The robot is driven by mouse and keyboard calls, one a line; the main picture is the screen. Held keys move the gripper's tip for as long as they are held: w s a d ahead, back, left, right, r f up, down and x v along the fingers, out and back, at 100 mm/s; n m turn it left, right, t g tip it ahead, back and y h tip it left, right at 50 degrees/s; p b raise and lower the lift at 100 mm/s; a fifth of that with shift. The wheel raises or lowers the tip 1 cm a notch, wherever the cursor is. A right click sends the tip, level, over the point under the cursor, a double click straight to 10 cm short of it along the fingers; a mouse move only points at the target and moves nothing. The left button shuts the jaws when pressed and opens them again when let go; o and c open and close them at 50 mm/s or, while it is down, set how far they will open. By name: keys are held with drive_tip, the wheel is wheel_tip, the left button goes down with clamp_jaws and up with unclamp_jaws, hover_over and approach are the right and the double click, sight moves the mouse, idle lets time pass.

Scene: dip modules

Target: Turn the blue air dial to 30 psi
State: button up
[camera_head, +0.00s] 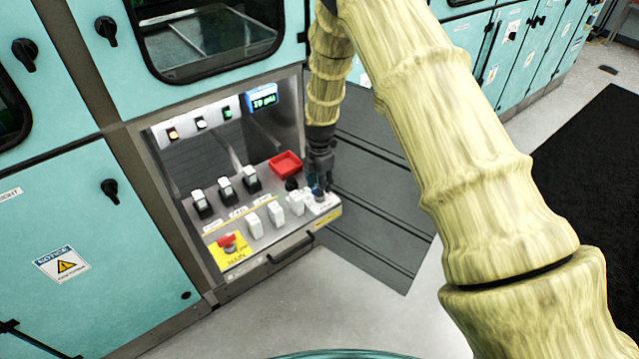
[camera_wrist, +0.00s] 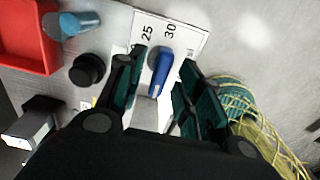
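The blue air dial (camera_wrist: 161,72) is on the grey panel, beside a white label (camera_wrist: 172,32) printed 25 and 30. Its upper end lies near the 30 in the wrist view. My gripper (camera_wrist: 158,88) is over the dial, with one teal-padded finger on each side. The fingers are apart, with narrow gaps visible beside the dial; I cannot tell whether either touches it. In the head view my gripper (camera_head: 319,180) points down at the panel's right end and mostly hides the dial. A blue display (camera_head: 263,98) shows green psi digits too small to read surely.
A light-blue knob (camera_wrist: 78,23) is beside the tray. Several switches and a red main switch (camera_head: 228,241) line the panel. A handle (camera_head: 290,249) runs along its front.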

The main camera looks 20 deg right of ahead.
drive_tip(key=shift+f, duration=0.35)
clamp_jaws()
